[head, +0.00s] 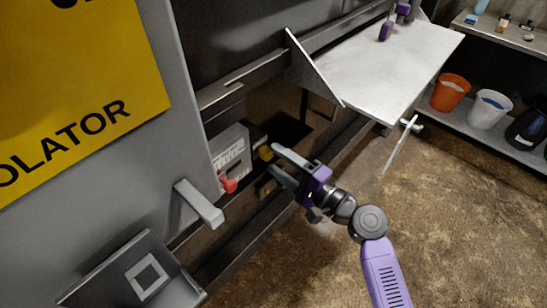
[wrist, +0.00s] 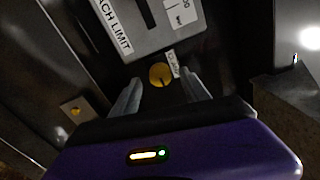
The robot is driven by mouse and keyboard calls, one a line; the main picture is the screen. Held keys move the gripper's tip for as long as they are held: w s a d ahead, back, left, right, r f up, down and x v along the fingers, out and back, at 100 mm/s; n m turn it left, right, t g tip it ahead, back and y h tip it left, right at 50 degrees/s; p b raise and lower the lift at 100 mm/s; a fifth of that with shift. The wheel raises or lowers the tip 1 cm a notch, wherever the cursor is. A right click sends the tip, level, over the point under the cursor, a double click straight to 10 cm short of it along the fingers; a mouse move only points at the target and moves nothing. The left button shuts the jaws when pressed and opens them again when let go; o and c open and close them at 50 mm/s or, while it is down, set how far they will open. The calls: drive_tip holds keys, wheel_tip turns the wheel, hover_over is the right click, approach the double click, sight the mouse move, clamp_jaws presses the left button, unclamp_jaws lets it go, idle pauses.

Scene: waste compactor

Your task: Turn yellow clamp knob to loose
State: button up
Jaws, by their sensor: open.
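The yellow clamp knob (wrist: 160,75) is a round yellow disc with a dark mark on its face, beside a small white label in the wrist view. In the head view the yellow knob (head: 265,153) is small and partly hidden behind the fingertips. My gripper (head: 275,158) is open, with its fingers reaching into the dark recess. In the wrist view the gripper's fingertips (wrist: 161,83) stand on either side of the knob with a gap showing at each side. I cannot tell how deep they reach around it.
A grey labelled box (head: 232,157) with a red knob (head: 229,185) stands left of the yellow knob. A grey handle (head: 199,204) juts out nearby. A small yellow fitting (wrist: 75,110) sits at left in the wrist view. A metal shelf plate (head: 385,65) is at upper right.

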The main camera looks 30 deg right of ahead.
drive_tip(key=v, duration=0.5)
drive_tip(key=shift+s+d+b, duration=0.15)
drive_tip(key=shift+s+b, duration=0.15)
drive_tip(key=shift+s, duration=0.05)
